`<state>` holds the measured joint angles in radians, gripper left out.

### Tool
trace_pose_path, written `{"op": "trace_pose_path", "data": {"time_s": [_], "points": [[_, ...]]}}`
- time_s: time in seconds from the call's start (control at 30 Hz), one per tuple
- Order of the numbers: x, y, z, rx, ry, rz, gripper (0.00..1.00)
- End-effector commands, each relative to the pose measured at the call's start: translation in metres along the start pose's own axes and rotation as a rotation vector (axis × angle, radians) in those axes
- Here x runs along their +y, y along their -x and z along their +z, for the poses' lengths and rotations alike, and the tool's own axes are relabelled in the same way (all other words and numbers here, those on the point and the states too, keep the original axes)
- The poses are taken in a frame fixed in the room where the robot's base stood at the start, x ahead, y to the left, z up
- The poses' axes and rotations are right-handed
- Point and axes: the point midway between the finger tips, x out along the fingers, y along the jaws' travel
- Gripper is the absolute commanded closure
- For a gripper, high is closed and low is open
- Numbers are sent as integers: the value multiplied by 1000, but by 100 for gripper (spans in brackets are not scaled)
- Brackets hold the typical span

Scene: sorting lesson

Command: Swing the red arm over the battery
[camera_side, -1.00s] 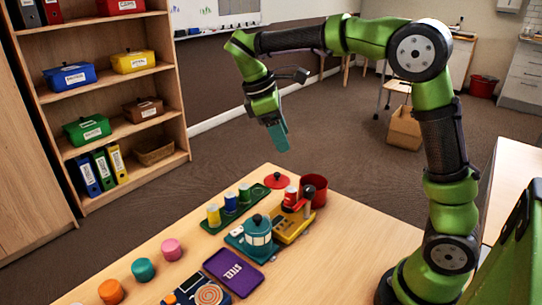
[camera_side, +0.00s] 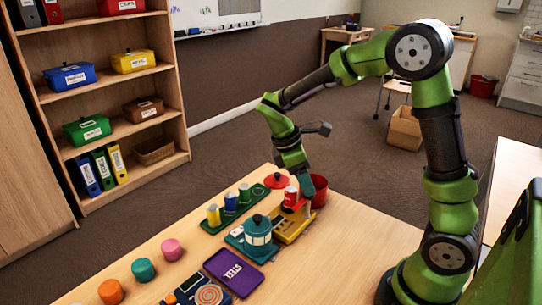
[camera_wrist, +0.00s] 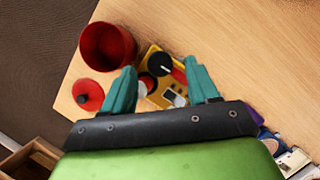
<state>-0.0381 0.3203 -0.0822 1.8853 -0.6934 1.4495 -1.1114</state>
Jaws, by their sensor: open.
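The yellow device (camera_side: 290,230) stands on the table in the side view, with a red-and-white cylinder (camera_side: 291,196), perhaps the battery, upright on it. My gripper (camera_side: 307,194) is low over the device's right end and covers most of the red arm and its black knob. In the wrist view my gripper (camera_wrist: 160,66) is open, its teal fingers apart on either side of the black knob (camera_wrist: 160,63). The red arm (camera_wrist: 180,75) shows beside the knob, close to the right finger. The yellow device (camera_wrist: 153,54) lies beneath. I cannot tell whether a finger touches anything.
A red pot (camera_side: 320,188) stands close behind my gripper, with a red lid (camera_side: 277,181) nearby. A teal canister (camera_side: 258,236) and a green tray (camera_side: 215,228) with colored cans are at the left. The table's right side is clear.

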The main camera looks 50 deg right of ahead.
Motion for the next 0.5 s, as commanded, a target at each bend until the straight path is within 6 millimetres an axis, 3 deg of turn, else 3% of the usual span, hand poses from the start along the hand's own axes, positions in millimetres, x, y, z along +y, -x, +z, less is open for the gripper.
{"op": "trace_pose_path", "data": {"time_s": [0.2, 0.5], "points": [[0, -21, 0, 0, -1, -1, 41], [0, -24, 0, 0, -1, 0, 41]]}}
